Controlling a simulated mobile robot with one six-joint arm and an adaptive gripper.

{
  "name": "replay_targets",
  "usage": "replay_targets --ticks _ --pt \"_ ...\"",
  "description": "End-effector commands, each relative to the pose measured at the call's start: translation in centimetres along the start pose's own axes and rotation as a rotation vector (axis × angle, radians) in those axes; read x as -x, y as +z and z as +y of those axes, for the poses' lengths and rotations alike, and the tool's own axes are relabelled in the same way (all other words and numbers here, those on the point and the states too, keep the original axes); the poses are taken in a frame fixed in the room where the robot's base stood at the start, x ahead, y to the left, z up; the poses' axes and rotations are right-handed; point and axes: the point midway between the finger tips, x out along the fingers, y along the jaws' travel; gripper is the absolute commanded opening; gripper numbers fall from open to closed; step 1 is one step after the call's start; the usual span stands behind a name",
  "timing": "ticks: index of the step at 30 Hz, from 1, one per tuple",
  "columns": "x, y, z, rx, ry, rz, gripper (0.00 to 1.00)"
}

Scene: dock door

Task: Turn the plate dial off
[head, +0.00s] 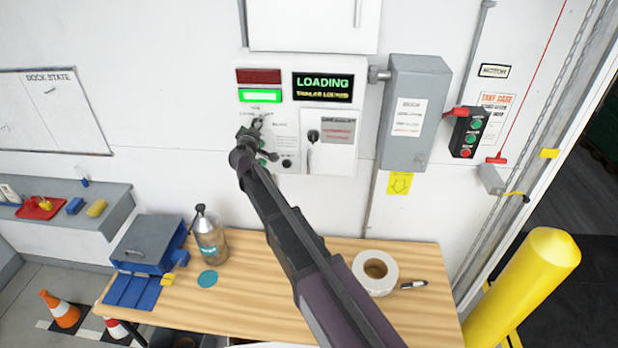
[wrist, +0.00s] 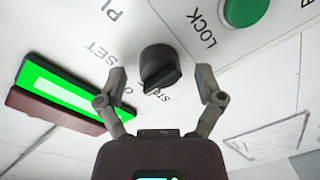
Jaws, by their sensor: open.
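The plate dial (wrist: 159,68) is a black round knob with a raised grip on the white control panel, in the middle of the wrist view. Partly covered lettering surrounds it, including "SET"; I cannot read its setting surely. My gripper (wrist: 162,80) is open, with one finger on each side of the dial and visible gaps between. I cannot tell how deep the fingertips reach. In the head view my gripper (head: 264,138) is at the lower left of the control panel (head: 285,112), and it hides the dial there.
A green button (wrist: 246,10) marked "LOCK" is close to the dial. The panel has a lit green lamp (head: 260,96), a dark red lamp (head: 258,76) and a "LOADING" display (head: 322,87). A grey box (head: 414,115) stands right. Below, a wooden table (head: 300,270) holds a bottle (head: 210,238) and tape roll (head: 376,272).

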Motion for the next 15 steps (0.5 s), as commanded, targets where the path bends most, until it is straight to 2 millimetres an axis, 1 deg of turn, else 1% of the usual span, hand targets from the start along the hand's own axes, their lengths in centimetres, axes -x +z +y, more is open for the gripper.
replay_targets --ticks 5,15 --pt "0.0 0.05 0.0 -0.071 0.001 0.004 0.87" --pt "0.0 0.09 0.01 -0.274 0.002 0.018 0.87"
